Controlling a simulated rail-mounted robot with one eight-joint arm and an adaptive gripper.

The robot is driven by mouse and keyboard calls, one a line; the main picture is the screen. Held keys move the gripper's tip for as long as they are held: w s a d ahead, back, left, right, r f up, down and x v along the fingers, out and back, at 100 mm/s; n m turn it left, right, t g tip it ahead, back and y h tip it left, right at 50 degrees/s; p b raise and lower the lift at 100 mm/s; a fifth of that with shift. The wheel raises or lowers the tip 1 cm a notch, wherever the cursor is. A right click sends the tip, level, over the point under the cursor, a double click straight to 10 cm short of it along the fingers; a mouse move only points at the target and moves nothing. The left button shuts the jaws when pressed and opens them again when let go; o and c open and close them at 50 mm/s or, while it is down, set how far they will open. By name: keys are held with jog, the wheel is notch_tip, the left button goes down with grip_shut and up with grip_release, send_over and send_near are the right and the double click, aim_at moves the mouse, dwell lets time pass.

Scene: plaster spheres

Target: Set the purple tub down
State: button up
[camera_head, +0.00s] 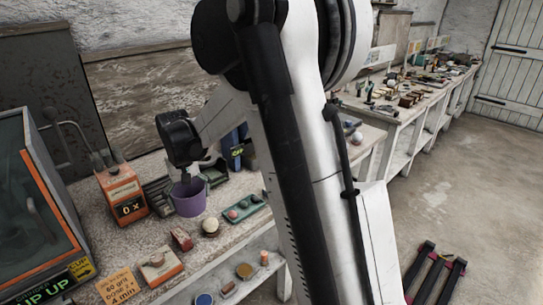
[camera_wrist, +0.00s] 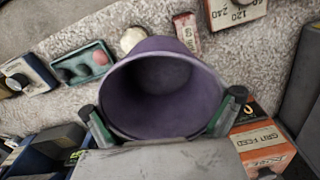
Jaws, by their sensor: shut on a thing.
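The purple tub (camera_head: 188,200) is a small round open vessel over the workbench (camera_head: 85,240), upright in the head view. My gripper (camera_head: 187,178) comes down from above and is shut on it. In the wrist view the tub (camera_wrist: 160,85) fills the middle, its empty inside facing the camera, with the fingers of my gripper (camera_wrist: 163,118) at its two sides. I cannot tell whether its base touches the bench.
An orange box (camera_head: 122,193) stands close left of the tub. A green tray (camera_head: 243,209) with small balls, a pale ball (camera_head: 210,226) and a red box (camera_head: 181,240) lie to its right and front. A glass-fronted cabinet (camera_head: 40,210) stands far left.

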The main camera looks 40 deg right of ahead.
jog(key=w+d+m+b, duration=0.2)
jog(key=w+d, duration=0.7)
jog(key=w, duration=0.3)
send_over(231, 190)
jog(key=shift+m, duration=0.3)
notch_tip(231, 190, down, 7)
jog(key=shift+w+f+p, duration=0.15)
jog(key=shift+f+p, duration=0.05)
jog(key=shift+p, duration=0.25)
jog(key=shift+f, duration=2)
jog(key=shift+f, duration=0.2)
jog(key=o, duration=1.1)
jog(key=shift+r, duration=0.1)
